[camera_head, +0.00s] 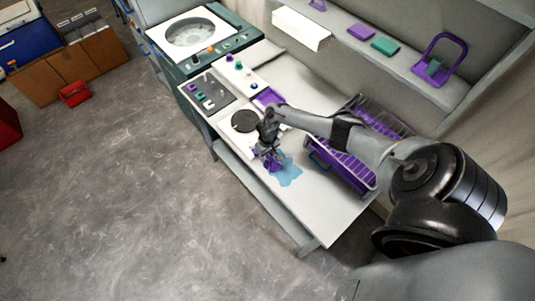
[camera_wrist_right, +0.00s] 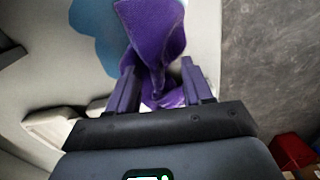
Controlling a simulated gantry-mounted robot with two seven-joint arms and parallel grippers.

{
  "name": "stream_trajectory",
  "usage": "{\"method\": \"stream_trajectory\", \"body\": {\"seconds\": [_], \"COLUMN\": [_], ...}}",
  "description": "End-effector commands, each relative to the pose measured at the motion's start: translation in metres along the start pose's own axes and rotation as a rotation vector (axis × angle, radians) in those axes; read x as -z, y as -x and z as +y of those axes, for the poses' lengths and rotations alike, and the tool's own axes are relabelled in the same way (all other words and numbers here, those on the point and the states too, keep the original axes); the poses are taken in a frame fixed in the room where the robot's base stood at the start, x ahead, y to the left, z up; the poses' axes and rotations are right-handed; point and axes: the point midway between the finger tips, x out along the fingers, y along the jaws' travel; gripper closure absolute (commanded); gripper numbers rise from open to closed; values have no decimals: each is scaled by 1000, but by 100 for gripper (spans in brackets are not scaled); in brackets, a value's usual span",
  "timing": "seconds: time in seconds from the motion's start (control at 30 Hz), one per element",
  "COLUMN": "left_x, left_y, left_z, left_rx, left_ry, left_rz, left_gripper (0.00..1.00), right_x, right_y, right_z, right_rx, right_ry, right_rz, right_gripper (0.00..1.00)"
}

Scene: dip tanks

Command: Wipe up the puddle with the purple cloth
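The purple cloth (camera_head: 274,166) lies bunched on the pale worktop, over the near-left part of the blue puddle (camera_head: 290,176). My right gripper (camera_head: 268,151) is above the cloth, pointing down. The cloth spreads out beyond the fingertips, beside the blue puddle (camera_wrist_right: 97,28). Part of the puddle is hidden under the cloth. My left gripper is not in view.
A purple wire basket (camera_head: 340,172) stands right of the puddle, partly behind my right arm. A dark round disc (camera_head: 244,121) and a small purple tray (camera_head: 268,96) are farther back. The worktop's front right (camera_head: 322,214) is clear. A shelf (camera_head: 405,67) runs above the back.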

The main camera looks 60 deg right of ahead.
Motion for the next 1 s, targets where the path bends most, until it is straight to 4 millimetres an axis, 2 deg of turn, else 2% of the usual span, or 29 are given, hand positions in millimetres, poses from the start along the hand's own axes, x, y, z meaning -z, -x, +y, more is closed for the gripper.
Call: {"method": "stream_trajectory", "body": {"seconds": [0.03,0.2,0.63,1.0], "left_x": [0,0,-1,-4], "left_y": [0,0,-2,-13], "left_z": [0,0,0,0], "left_rx": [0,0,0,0], "left_ry": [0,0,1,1], "left_rz": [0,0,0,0], "left_gripper": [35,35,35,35], "right_x": [0,0,0,0], "right_y": [0,0,-2,-19], "right_z": [0,0,0,0], "right_rx": [0,0,0,0], "right_ry": [0,0,0,-1], "right_rz": [0,0,0,0], "right_gripper": [41,15,15,15]}}
